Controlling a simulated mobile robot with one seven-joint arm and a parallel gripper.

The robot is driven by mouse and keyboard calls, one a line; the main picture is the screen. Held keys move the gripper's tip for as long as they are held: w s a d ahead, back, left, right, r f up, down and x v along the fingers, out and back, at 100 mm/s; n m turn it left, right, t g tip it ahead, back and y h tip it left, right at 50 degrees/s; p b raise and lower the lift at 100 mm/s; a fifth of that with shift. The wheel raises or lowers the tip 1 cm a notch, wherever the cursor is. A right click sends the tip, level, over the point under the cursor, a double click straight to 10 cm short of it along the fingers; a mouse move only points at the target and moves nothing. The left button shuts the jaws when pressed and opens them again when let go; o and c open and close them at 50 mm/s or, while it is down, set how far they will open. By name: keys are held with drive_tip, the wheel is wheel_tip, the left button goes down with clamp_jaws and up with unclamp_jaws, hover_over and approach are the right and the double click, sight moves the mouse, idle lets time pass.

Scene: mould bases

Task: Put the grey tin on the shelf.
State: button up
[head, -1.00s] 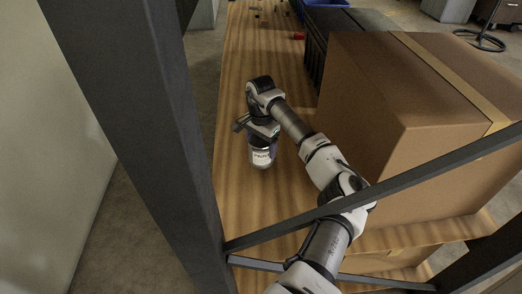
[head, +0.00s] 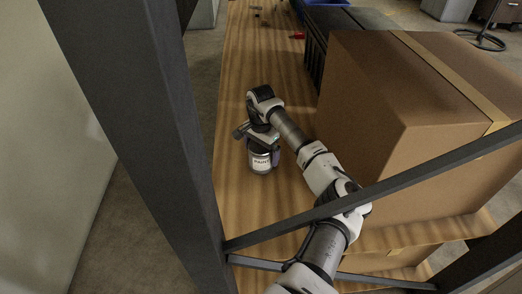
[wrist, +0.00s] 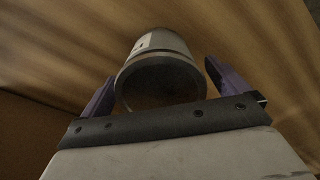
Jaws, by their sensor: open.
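The grey tin (head: 260,163) stands upright on a wooden board (head: 240,215), with a white label facing the head camera. In the wrist view the tin (wrist: 160,79) shows its round dark end between my gripper's two purple fingers. My gripper (head: 262,150) is over the tin from above, open, with a finger on each side. In the wrist view my gripper (wrist: 163,85) shows a gap beside the tin on the right; contact on the left is hard to judge.
A large cardboard box (head: 370,130) stands close on the right of my arm. A dark metal upright (head: 150,120) and a slanting bar (head: 430,170) cross the foreground. A black crate (head: 315,60) and a red item (head: 297,36) are farther back. The board left of the box is mostly clear.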

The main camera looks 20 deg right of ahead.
wheel_tip(320, 180, up, 12)
drive_tip(key=shift+r, duration=0.1)
idle(0.4)
